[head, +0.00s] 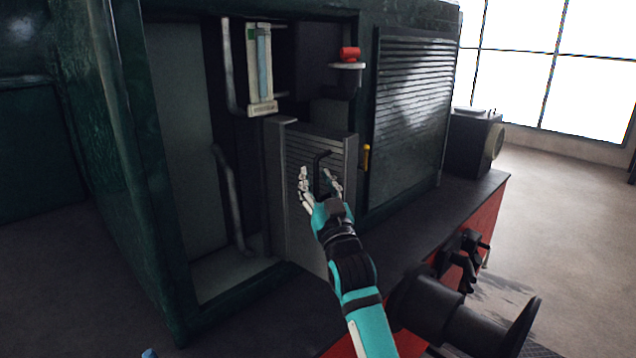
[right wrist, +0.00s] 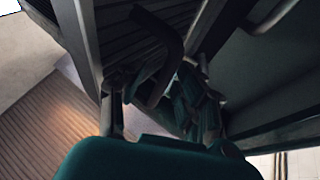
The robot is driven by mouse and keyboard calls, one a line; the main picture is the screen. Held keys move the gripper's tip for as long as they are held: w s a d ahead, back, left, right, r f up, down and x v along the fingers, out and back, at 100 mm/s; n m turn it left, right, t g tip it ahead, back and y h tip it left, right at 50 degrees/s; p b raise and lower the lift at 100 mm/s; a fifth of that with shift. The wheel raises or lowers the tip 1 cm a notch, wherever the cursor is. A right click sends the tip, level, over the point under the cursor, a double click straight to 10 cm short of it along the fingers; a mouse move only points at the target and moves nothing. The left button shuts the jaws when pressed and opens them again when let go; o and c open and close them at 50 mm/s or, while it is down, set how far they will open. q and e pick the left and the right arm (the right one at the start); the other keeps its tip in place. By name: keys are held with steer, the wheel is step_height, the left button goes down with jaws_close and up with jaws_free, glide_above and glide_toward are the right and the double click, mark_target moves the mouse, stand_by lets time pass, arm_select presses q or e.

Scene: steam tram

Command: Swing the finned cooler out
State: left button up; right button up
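The finned cooler (head: 300,148) is a grey ribbed block standing upright in the open bay of the dark green body, in the middle of the head view. A dark bent handle (head: 321,157) sticks out from its face; it also shows in the right wrist view (right wrist: 172,62). My right gripper (head: 320,175) is at the handle, with its fingers spread on either side. In the right wrist view my right gripper (right wrist: 160,90) is open, with the handle between its fingers; I cannot tell whether they touch it.
A yellow lever (head: 366,157) stands just right of the cooler. A gauge glass (head: 261,65) and a red-topped valve (head: 350,54) sit above. A louvred panel (head: 412,110) is to the right. Black fittings (head: 440,310) stick out low at the right. The bay left of the cooler is largely empty.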

arm_select(q)
steer(key=shift+a, duration=0.1)
arm_select(e)
steer(key=v, duration=1.2)
steer(key=shift+c, duration=0.2)
